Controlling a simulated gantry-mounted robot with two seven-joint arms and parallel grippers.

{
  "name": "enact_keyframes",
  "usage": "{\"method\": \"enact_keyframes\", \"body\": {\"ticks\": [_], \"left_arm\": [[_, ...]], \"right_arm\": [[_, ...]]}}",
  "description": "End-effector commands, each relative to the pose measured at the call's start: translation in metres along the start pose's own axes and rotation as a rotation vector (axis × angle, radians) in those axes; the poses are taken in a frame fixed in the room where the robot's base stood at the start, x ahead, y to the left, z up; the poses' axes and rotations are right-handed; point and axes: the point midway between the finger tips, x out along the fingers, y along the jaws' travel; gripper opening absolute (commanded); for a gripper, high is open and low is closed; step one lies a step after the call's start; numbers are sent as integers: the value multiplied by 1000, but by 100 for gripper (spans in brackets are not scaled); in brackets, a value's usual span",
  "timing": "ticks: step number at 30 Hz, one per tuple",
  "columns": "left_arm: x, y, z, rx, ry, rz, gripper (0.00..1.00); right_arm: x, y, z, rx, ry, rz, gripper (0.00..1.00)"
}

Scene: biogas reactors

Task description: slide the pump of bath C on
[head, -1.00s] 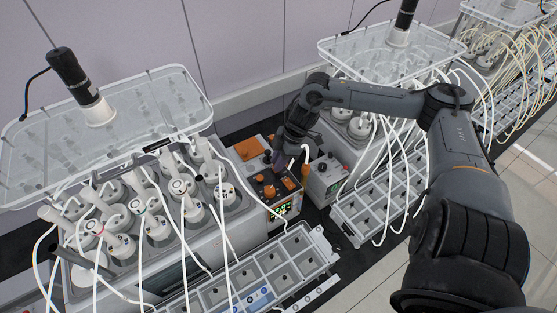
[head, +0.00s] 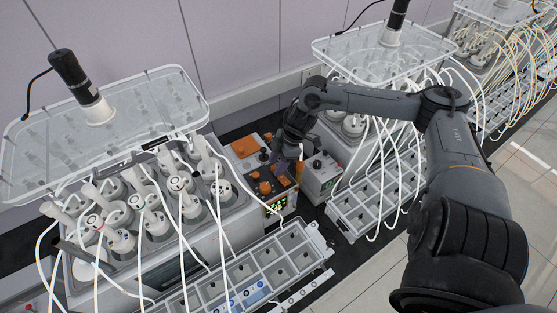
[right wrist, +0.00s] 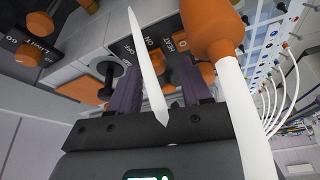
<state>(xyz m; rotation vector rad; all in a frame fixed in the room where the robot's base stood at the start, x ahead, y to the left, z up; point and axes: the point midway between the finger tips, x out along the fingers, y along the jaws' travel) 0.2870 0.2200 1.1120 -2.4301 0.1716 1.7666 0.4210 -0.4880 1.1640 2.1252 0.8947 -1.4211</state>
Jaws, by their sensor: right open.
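The control box (head: 281,203) with orange knobs and a green lit display stands between two baths. No bath letter is readable, so I cannot tell which is bath C. My right gripper (head: 296,150) is at the right rear of this box. In the right wrist view my right gripper (right wrist: 156,82) has two purple fingers, apart, at the panel face. Orange controls (right wrist: 162,60) with HEAT and ON lettering show behind and between the fingers. A black knob (right wrist: 106,72) is left of them. No PUMP label is readable, and the fingertips' contact is unclear. My left gripper is not in view.
A grey-white box (head: 322,178) stands close to the right of the control box. White tubes hang from the left bath lid (head: 105,130). A grey compartment tray (head: 262,262) lies in front. In the right wrist view an orange-capped white tube (right wrist: 235,110) crosses near the fingers.

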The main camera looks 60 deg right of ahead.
Motion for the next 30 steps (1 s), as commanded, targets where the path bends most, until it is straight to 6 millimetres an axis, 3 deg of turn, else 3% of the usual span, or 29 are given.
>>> {"method": "enact_keyframes", "body": {"ticks": [14,22,30], "left_arm": [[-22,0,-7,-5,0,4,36],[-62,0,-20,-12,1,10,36],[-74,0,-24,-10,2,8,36]], "right_arm": [[-26,0,1,3,-6,0,48],[-61,-1,-2,3,-1,-2,48],[-90,0,-1,2,3,1,48]]}}
